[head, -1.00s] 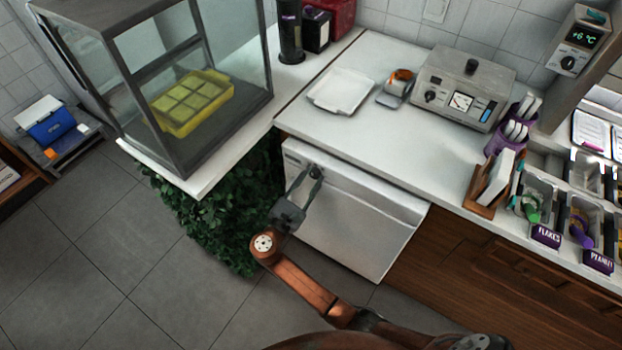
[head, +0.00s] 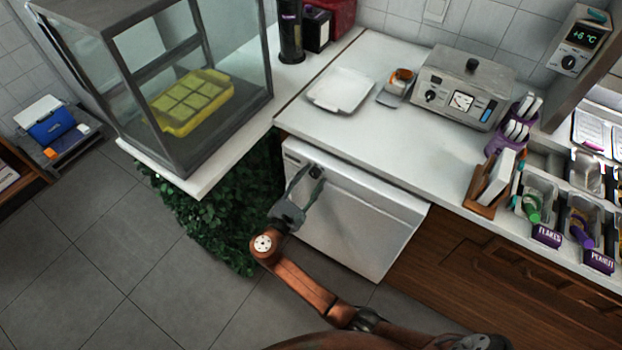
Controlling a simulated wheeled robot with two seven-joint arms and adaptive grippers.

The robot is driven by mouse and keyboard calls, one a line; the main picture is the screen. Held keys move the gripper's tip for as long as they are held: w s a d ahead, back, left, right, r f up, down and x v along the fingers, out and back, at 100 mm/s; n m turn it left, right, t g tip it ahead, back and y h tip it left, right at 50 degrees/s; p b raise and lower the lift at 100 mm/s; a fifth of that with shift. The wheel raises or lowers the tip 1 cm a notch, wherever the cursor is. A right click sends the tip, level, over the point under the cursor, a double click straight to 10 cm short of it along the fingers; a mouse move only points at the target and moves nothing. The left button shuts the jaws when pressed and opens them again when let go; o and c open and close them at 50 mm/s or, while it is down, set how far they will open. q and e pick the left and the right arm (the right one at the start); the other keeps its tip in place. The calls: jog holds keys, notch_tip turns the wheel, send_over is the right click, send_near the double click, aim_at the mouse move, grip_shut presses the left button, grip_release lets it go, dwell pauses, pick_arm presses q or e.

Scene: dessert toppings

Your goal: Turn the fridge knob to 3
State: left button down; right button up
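The white fridge (head: 350,222) is set under the counter. Its small dark knob (head: 315,171) is at the upper left of its front. My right gripper (head: 316,174) reaches up to the knob from the lower left. Its two grey fingers are apart, one on each side of the knob, with a gap between them. I cannot tell whether the fingertips touch the knob. The knob's mark and numbers are too small and partly covered to read. My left gripper is not in view.
A glass case (head: 160,95) with a yellow tray stands on the counter at the left, with green foliage (head: 225,215) below it. A white tray (head: 341,91) and a metal appliance (head: 462,88) stand above the fridge. A panel (head: 577,45) reads +6 °C.

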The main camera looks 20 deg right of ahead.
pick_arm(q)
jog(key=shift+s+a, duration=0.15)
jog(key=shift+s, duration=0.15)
pick_arm(e)
jog(key=shift+o, duration=0.3)
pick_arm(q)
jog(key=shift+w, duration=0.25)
pick_arm(e)
jog(key=v, duration=0.7)
jog(key=shift+a, duration=0.2)
jog(key=shift+s, duration=0.1)
